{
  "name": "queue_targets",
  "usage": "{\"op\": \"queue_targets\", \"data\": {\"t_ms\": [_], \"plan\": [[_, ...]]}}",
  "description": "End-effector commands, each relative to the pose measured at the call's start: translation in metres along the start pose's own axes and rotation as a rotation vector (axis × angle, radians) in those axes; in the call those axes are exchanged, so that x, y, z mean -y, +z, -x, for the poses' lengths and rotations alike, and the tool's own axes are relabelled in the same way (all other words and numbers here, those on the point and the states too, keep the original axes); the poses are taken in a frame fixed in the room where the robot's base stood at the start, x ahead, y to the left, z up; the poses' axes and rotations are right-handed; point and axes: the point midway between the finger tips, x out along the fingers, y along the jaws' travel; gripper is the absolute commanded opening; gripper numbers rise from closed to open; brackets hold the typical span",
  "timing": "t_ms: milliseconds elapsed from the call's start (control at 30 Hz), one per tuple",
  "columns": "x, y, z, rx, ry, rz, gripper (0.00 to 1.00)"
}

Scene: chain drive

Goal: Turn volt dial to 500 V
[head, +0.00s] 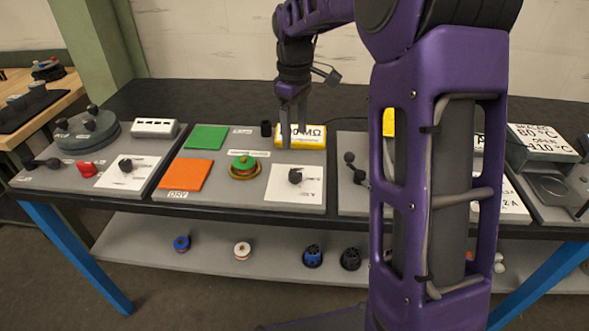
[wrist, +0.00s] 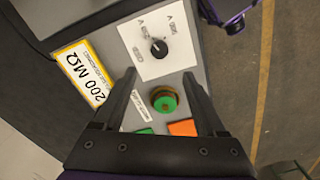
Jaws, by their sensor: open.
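The volt dial is a small black knob (head: 295,177) on a white plate (head: 308,196) at the front right of the middle panel. In the wrist view the knob (wrist: 159,48) sits ahead of the fingertips, with voltage labels around it on the white plate (wrist: 145,66). One label at its upper right looks like 500 V; which mark the knob points at is too small to tell. My gripper (head: 293,122) is open and empty, pointing down above the back of the panel, in front of the yellow-framed 200 MΩ display (wrist: 83,73). It also shows in the wrist view (wrist: 160,75), apart from the knob.
A small black post (head: 266,128) stands beside the display. Neighbouring panels hold knobs and levers. My arm hides part of the right panels.

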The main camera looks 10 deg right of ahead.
Motion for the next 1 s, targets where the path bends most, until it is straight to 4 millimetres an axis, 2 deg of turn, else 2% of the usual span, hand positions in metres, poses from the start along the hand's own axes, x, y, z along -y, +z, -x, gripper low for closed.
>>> {"op": "queue_targets", "data": {"t_ms": [33,300,500,700,967,1000], "plan": [[0.001,0.001,-0.014,0.003,-0.003,0.000,0.73],[0.000,0.000,-0.072,0.002,-0.002,0.000,0.73],[0.000,0.000,-0.103,0.000,0.001,0.000,0.73],[0.000,0.000,-0.116,0.000,0.001,-0.001,0.73],[-0.001,0.000,-0.116,-0.001,0.002,-0.001,0.73],[-0.001,0.000,-0.116,-0.001,0.002,-0.001,0.70]]}}
